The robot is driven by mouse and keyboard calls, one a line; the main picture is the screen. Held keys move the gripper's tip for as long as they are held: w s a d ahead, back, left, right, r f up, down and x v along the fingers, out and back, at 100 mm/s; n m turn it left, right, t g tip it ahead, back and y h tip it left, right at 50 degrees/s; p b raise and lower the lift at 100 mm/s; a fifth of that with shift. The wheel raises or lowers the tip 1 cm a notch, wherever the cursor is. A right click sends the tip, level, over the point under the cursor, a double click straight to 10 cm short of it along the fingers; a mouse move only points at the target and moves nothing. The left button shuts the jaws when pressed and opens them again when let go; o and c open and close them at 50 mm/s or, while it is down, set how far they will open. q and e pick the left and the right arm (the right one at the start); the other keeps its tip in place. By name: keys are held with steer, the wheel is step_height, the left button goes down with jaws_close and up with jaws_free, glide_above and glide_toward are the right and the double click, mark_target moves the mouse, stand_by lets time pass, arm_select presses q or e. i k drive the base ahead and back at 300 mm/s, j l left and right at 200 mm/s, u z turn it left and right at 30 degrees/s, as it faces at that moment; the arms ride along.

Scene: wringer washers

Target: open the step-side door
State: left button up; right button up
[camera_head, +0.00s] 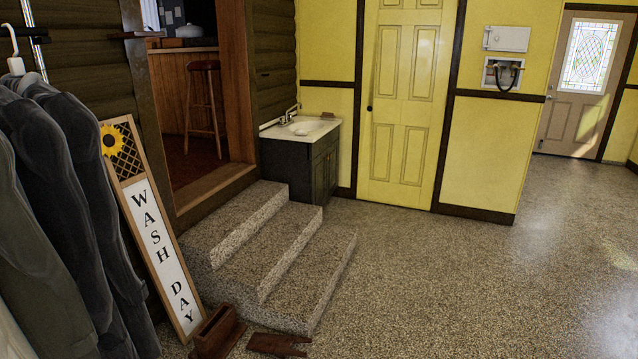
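A yellow panelled door (401,112) stands in the yellow back wall, to the right of the steps and the sink cabinet. It looks shut. Its small dark knob (369,107) is at the door's left edge. The stone steps (268,256) lead up to an open doorway on the left. A second door (580,85), pinkish-tan with a patterned glass pane, is at the far right and also looks shut. Neither of my grippers shows in this view.
A dark sink cabinet (325,165) stands between the steps and the yellow door. Hanging clothes (62,215), a "WASH DAY" sign (160,240) and a brown wooden box (217,335) are at the left. The speckled floor (470,280) is clear at centre and right.

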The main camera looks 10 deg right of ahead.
mark_target(318, 165)
steer(key=z, duration=0.2)
steer(key=i+z, duration=0.45)
steer(key=i, duration=0.15)
steer(key=i+j+z, duration=0.1)
steer(key=i+z, duration=0.3)
steer(key=i, duration=0.2)
steer(key=i+l+z, duration=0.15)
steer(key=i, duration=0.85)
steer(key=i+l+z, duration=0.2)
steer(key=i, duration=0.85)
steer(key=i+u, duration=0.2)
steer(key=i, duration=0.8)
steer(key=i+u, duration=0.2)
steer(key=i, duration=0.85)
steer(key=i+u, duration=0.45)
steer(key=i, duration=0.15)
steer(key=i+l+u, duration=0.4)
steer(key=i, duration=0.2)
steer(key=j, duration=0.1)
